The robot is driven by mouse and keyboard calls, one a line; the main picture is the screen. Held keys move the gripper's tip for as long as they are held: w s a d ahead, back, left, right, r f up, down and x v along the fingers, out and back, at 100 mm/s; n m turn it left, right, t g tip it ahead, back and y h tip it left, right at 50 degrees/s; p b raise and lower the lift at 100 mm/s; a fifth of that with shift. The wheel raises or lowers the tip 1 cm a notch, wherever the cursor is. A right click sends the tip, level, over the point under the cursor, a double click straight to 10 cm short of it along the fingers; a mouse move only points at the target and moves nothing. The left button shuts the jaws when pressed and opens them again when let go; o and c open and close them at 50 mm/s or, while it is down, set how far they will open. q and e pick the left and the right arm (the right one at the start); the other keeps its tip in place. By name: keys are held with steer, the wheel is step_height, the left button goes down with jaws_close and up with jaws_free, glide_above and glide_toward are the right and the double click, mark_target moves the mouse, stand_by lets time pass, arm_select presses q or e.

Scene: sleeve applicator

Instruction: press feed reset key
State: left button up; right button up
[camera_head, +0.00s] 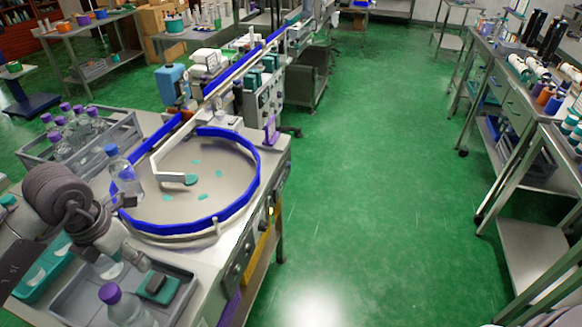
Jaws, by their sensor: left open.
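The sleeve applicator line stands on the left, with a round feed table (215,160) ringed by a blue guide rail (258,165). Small teal pieces lie on the disc. A front panel with dark knobs (238,268) runs along the near side of the machine. A second grey panel with knobs (268,95) sits farther back along the line. Key labels are too small to read, so I cannot tell which one is the feed reset key. My left gripper (138,260) is at the lower left, open, above a grey tray and left of the front panel. My right gripper is out of view.
A clear bottle (122,172) stands at the feed table's left edge. A grey crate (35,165) holds purple-capped bottles. A grey tray (185,300) with a purple-capped bottle lies below my gripper. The green floor (365,190) is clear; loaded benches (510,110) line the right.

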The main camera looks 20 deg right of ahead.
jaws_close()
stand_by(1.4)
